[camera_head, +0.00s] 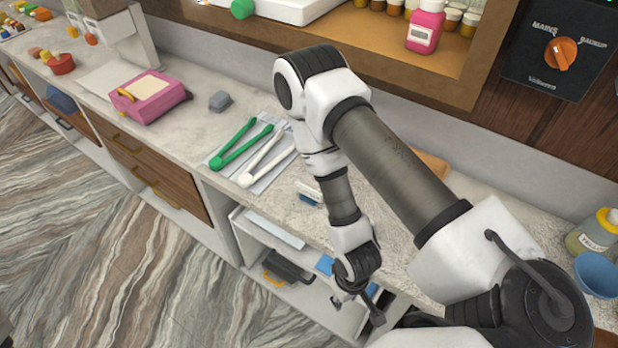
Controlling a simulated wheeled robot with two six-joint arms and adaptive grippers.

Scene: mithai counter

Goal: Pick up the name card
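My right arm comes in from the right, and its gripper (357,308) points down in front of the counter's open lower shelf. Its dark fingers stand apart, and I see nothing between them. I cannot make out the name card for sure. A small white and blue item (309,193) lies on the counter just left of my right forearm, and I cannot tell whether it is the card. The arm hides part of the counter behind it. My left gripper is not in view.
Green tongs (240,146) and white tongs (264,160) lie on a tray left of my arm. Farther left are a grey block (220,101) and a pink box (148,97). A blue bowl (597,275) stands at the right. The lower shelf (318,301) holds dark and blue items.

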